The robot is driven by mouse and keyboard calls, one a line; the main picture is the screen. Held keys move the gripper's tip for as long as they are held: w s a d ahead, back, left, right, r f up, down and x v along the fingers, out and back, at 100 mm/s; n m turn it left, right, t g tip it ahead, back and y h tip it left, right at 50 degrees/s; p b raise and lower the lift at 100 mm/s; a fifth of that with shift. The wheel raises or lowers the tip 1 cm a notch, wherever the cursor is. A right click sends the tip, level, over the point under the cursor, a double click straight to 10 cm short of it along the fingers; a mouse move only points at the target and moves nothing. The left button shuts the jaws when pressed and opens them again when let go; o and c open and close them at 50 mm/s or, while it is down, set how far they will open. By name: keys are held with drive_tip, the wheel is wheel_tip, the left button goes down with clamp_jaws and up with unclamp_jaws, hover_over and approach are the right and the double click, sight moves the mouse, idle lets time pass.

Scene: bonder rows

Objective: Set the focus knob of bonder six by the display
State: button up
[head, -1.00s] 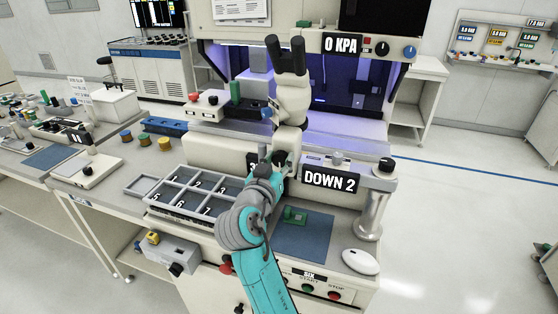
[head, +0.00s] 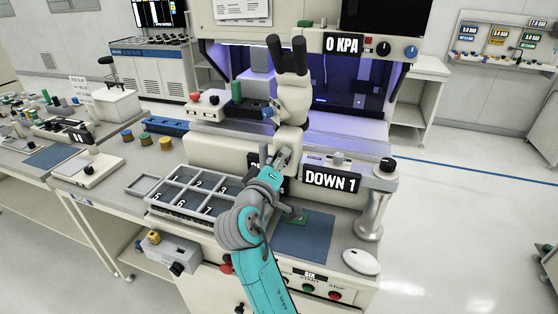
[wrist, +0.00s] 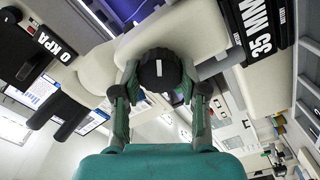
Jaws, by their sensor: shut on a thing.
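The focus knob (wrist: 158,68) is black and round with a white mark on its face, on the side of the pale microscope body (head: 293,100). In the wrist view my gripper (wrist: 159,78) has a finger on each side of the knob and is shut on it. In the head view my gripper (head: 281,163) is at the microscope's lower part and the knob is hidden. The display (head: 331,179) in front of the microscope reads DOWN 1. The bench carries a SIX label (head: 309,275) at its front.
A tray with numbered compartments (head: 148,206) lies left of my arm. A blue mat (head: 305,245) with a green board (head: 296,217) lies below the display. A second sign, 35 MM (wrist: 262,28), shows in the wrist view.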

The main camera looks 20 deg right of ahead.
drive_tip(key=n, duration=0.6)
drive_tip(key=shift+f, duration=0.15)
idle(0.4)
drive_tip(key=o, duration=1.1)
drive_tip(key=shift+o, duration=0.2)
drive_tip(key=shift+s+a, duration=0.1)
drive_tip(key=v, duration=1.1)
drive_tip(key=shift+s+a, duration=0.25)
drive_tip(key=shift+s, duration=0.05)
